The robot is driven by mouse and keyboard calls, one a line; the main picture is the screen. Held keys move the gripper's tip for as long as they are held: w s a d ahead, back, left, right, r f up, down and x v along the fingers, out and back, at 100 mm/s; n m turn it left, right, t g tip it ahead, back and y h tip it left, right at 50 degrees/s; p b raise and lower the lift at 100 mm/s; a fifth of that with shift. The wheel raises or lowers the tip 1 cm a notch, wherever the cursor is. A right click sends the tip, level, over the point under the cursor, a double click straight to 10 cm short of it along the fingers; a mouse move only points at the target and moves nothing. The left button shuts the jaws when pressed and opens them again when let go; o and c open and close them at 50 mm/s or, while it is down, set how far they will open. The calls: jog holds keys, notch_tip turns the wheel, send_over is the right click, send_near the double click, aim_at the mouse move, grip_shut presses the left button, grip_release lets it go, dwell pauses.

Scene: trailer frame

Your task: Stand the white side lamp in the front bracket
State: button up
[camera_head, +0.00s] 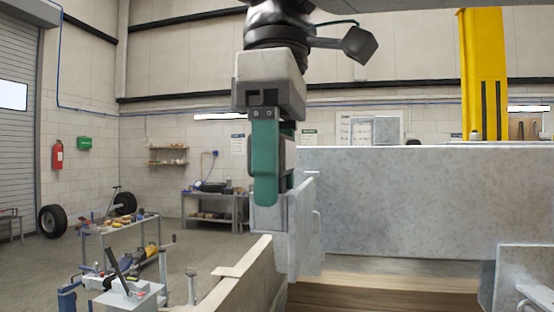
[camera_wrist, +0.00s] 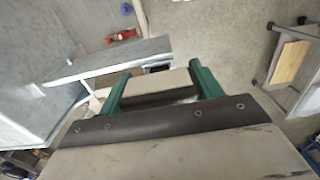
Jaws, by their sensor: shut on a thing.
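My gripper (camera_head: 276,190) points down near the middle of the head view, its green fingers shut on the white side lamp. In the wrist view the gripper (camera_wrist: 160,82) holds the pale, block-like lamp (camera_wrist: 158,83) across between both fingers. In the head view the near finger hides most of the lamp. Upright grey metal plates (camera_head: 305,230) stand just below and right of the fingertips, at the frame's corner; they look like the front bracket. I cannot tell whether the lamp touches them or sits inside.
A large galvanised panel (camera_head: 420,200) fills the right side above wooden boards (camera_head: 385,290). A pale rail (camera_head: 238,280) runs along the frame below the gripper. A tool trolley (camera_head: 120,240) and a workbench (camera_head: 212,205) stand to the left, with open floor around them.

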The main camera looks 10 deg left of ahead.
jog(key=shift+f, duration=0.15)
jog(key=shift+f, duration=0.45)
jog(key=o, duration=1.2)
jog(key=shift+f, duration=0.1)
jog(key=shift+c, duration=0.2)
notch_tip(320, 180, up, 7)
jog(key=shift+r, duration=0.2)
